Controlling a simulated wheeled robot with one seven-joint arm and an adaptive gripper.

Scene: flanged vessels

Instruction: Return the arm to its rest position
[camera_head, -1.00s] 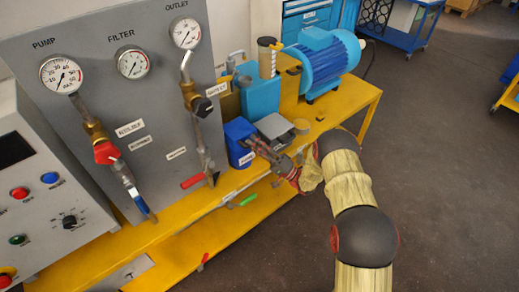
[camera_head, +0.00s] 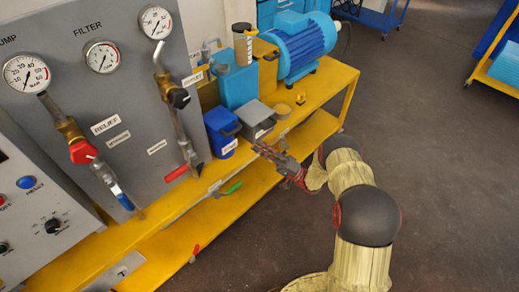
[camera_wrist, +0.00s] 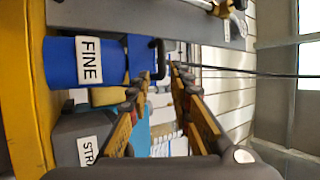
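My arm reaches in from the right in the head view. My gripper (camera_head: 260,148) is in front of the yellow bench, to the right of and below the blue canister (camera_head: 221,133). In the wrist view my gripper (camera_wrist: 162,72) shows two fingers with a clear gap between the tips, open, with nothing held. The blue canister (camera_wrist: 62,62), labelled FINE, is to the left of the fingers there. Its dark handle is close to the left fingertip in the picture; I cannot tell whether they touch.
A grey canister (camera_head: 257,118) stands beside the blue one, also at lower left in the wrist view (camera_wrist: 75,140).

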